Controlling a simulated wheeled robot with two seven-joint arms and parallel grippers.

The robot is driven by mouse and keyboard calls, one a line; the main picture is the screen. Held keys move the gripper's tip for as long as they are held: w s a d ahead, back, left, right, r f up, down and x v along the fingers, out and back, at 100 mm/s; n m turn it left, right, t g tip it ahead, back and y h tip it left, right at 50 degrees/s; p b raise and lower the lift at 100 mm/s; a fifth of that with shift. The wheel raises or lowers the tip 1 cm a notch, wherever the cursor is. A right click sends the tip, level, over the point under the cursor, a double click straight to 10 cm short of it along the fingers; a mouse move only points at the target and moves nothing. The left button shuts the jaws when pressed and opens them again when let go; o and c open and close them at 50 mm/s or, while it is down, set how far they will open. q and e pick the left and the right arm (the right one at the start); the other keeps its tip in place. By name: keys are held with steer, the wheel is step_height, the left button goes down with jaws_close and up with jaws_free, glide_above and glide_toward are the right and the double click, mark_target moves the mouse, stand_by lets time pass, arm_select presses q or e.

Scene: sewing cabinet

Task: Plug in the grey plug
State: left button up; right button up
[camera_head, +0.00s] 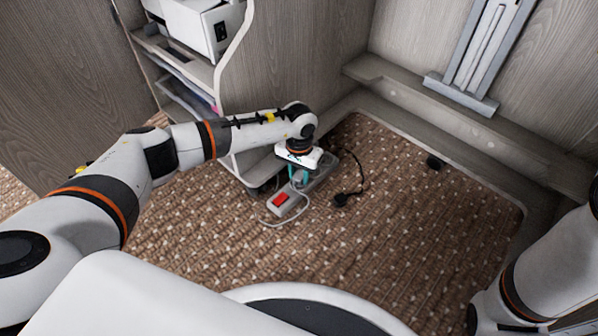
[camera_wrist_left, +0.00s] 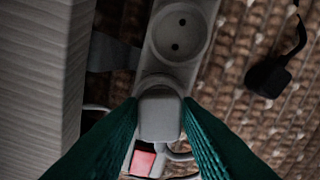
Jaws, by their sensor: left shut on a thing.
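The grey plug (camera_wrist_left: 159,116) is between the green fingers of my left gripper (camera_wrist_left: 160,108), which is shut on it. In the head view my left gripper (camera_head: 299,174) is low over the grey power strip (camera_head: 287,206) on the floor. In the left wrist view the plug is over the strip (camera_wrist_left: 153,62), between a free round socket (camera_wrist_left: 180,33) and the red switch (camera_wrist_left: 143,163). The plug hides what is under it, so I cannot tell whether it is seated or just above. A grey cord loops beside the strip. My right gripper does not show.
A black plug (camera_head: 341,200) with a black cord lies on the carpet right of the strip, and shows in the left wrist view (camera_wrist_left: 268,77). The cabinet side panel (camera_head: 290,60) stands close behind my left wrist. The carpet in front is clear.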

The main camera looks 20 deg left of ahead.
arm_select(q)
steer(key=shift+f, duration=0.5)
stand_by(0.3)
steer(key=o, duration=1.6)
steer(key=shift+o, duration=0.2)
steer(key=shift+a, duration=0.1)
step_height(320, 180, up, 12)
steer(key=p, duration=0.7)
steer(key=shift+d+p, duration=0.2)
steer(key=shift+p, duration=0.2)
